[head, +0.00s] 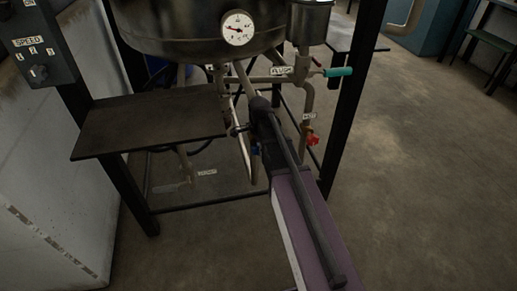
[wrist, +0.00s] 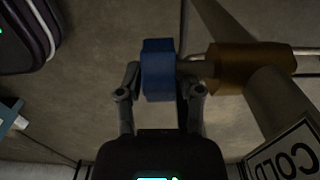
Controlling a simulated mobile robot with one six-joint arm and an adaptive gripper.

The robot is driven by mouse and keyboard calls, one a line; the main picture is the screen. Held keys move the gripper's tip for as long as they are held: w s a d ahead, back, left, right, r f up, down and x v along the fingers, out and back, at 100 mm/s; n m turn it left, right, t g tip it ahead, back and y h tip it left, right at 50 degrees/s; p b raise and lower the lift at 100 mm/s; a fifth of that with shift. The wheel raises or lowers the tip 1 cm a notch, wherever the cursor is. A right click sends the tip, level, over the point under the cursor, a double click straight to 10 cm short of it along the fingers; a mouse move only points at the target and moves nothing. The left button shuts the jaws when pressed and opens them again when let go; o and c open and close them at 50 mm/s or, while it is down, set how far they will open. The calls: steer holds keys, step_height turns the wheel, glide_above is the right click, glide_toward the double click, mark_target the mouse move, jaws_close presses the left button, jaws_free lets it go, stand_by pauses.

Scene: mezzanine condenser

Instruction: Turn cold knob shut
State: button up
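The cold knob is a blue block-shaped handle (wrist: 157,70) on a brass valve body (wrist: 235,68) in the wrist view. A tilted "COLD" label (wrist: 287,162) is at lower right. My gripper (wrist: 164,82) has its two fingers apart, one on each side of the blue knob. The left finger is close to or touching the knob; a gap shows between the knob and the right finger. In the head view a bit of the blue knob (head: 256,150) shows beside my arm, which hides most of the gripper.
A red knob (head: 312,140) under a "HOT" label and a teal handle (head: 338,72) are to the right. A dark shelf (head: 150,122) is at left, below a vessel with a gauge (head: 238,28). Frame posts and pipes surround the arm. Open floor lies at right.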

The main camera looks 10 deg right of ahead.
jaws_close()
steer(key=shift+f+y, duration=0.1)
steer(key=shift+y, duration=0.6)
steer(key=o, duration=0.6)
jaws_free()
steer(key=shift+r, duration=0.2)
